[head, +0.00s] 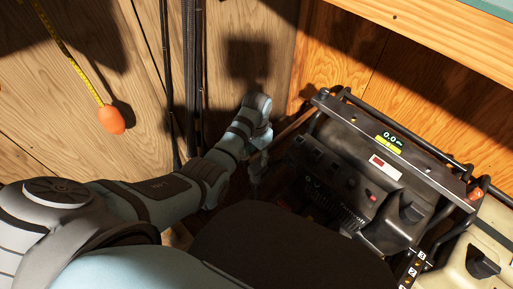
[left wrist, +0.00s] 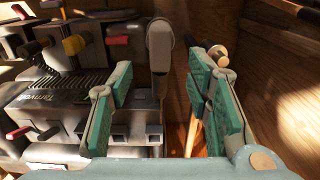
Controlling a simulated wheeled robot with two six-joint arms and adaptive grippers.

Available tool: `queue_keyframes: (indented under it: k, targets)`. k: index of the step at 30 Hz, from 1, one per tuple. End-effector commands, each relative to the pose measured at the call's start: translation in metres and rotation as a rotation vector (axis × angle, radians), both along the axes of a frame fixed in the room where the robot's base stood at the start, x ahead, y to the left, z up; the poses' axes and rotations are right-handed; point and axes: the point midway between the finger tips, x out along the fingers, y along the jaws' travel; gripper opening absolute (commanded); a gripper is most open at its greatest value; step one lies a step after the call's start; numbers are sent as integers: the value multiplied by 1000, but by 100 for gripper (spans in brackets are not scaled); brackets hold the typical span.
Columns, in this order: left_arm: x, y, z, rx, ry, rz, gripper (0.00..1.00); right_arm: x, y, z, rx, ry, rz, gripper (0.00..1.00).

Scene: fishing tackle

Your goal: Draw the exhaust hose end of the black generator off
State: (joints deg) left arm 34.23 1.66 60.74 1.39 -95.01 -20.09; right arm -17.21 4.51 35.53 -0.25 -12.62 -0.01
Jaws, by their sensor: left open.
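The black generator (head: 335,140) stands at the right in the head view, with a lit green display and a tubular frame. In the left wrist view a dark machine body with red and yellow knobs (left wrist: 75,45) fills the left side. My left gripper (head: 257,170) is beside the generator's left end. Its two teal fingers (left wrist: 160,105) are apart with nothing gripped between them. A short black piece with a copper-coloured end (left wrist: 217,55) is by the right finger. I cannot tell which is the exhaust hose end. My right gripper is out of view.
A beige machine (head: 488,240) stands right of the black generator. Wooden walls (head: 270,60) close in behind and at the left. Thin black rods (head: 190,80) stand against the wall.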

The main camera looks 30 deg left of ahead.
Motion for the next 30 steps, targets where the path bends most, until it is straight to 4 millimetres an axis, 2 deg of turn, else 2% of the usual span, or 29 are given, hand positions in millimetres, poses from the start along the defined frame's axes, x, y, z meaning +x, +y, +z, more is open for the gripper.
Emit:
queue_keyframes:
  k: [1, 3, 7, 11, 18, 26, 27, 30]
  targets:
    - [-1, 0, -21, 0, 2, 0, 45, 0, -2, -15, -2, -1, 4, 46]
    - [-1, 0, -38, 1, 2, 1, 45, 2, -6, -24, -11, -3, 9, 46]
    - [0, 0, -60, 0, 0, 1, 45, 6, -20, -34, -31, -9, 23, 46]
    - [0, 0, -67, 0, 0, 1, 45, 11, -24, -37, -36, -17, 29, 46]
    - [0, 0, -66, 1, -1, 1, 45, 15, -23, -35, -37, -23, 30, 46]
    - [0, 0, -66, 0, -1, 1, 3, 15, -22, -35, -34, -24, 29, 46]
    - [0, 0, -66, 0, -1, 1, 0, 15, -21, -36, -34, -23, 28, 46]
    - [0, 0, -66, 1, -1, 1, 0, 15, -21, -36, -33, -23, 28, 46]
